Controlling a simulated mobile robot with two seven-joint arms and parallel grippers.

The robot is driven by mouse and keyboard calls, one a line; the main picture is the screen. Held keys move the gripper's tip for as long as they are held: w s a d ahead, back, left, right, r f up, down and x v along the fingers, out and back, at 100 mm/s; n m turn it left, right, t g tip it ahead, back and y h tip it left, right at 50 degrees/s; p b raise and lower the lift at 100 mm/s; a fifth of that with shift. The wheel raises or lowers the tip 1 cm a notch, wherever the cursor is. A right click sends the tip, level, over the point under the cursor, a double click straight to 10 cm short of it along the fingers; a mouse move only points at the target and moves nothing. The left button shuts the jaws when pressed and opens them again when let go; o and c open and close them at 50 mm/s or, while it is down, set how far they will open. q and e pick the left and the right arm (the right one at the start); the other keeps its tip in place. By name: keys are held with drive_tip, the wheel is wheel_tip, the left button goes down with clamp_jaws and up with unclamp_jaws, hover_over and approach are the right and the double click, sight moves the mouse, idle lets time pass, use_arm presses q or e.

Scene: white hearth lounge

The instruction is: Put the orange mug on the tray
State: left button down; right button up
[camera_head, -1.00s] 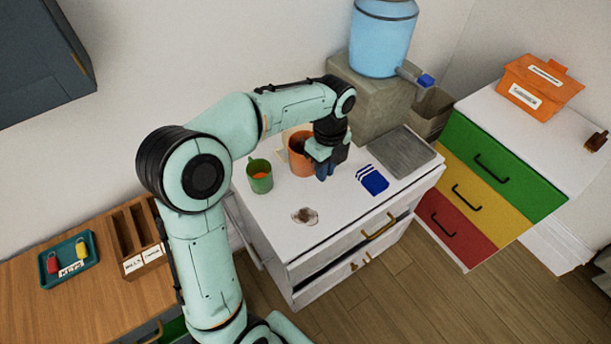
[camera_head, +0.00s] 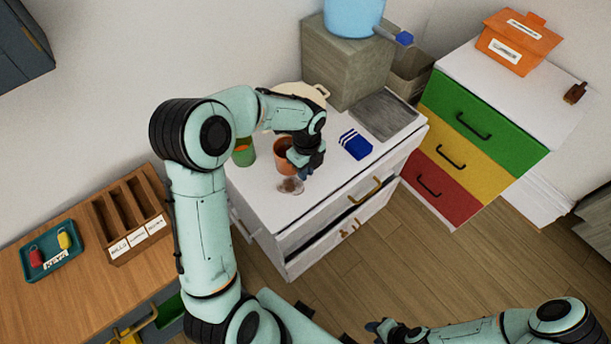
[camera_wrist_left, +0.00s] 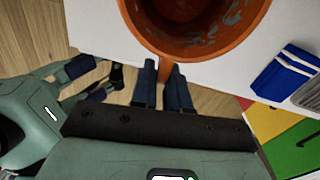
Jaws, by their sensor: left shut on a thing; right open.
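The orange mug (camera_head: 281,158) is above or on the white cabinet top, right of a green cup (camera_head: 244,153) and beside a brown stain (camera_head: 290,185). My left gripper (camera_head: 306,172) is shut on its handle; the wrist view shows the handle between the fingers (camera_wrist_left: 163,82) and the mug's open top (camera_wrist_left: 195,30). I cannot tell whether its base touches the surface. A beige round tray-like thing with a handle (camera_head: 318,91) is at the back, partly hidden by my arm. A grey ridged slab (camera_head: 384,115) lies at the right. My right gripper (camera_head: 380,328) is open and empty, low in front.
A blue packet (camera_head: 355,145) lies right of the mug. A grey block (camera_head: 345,65) under a blue water jug (camera_head: 352,15) stands behind. A teal key tray (camera_head: 50,250) and wooden organiser (camera_head: 130,215) are on the desk at left. The cabinet's front right is clear.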

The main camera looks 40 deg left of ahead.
use_arm(q)
drive_tip(key=shift+f, duration=1.8)
drive_tip(key=shift+f, duration=0.15)
drive_tip(key=c, duration=1.1)
unclamp_jaws()
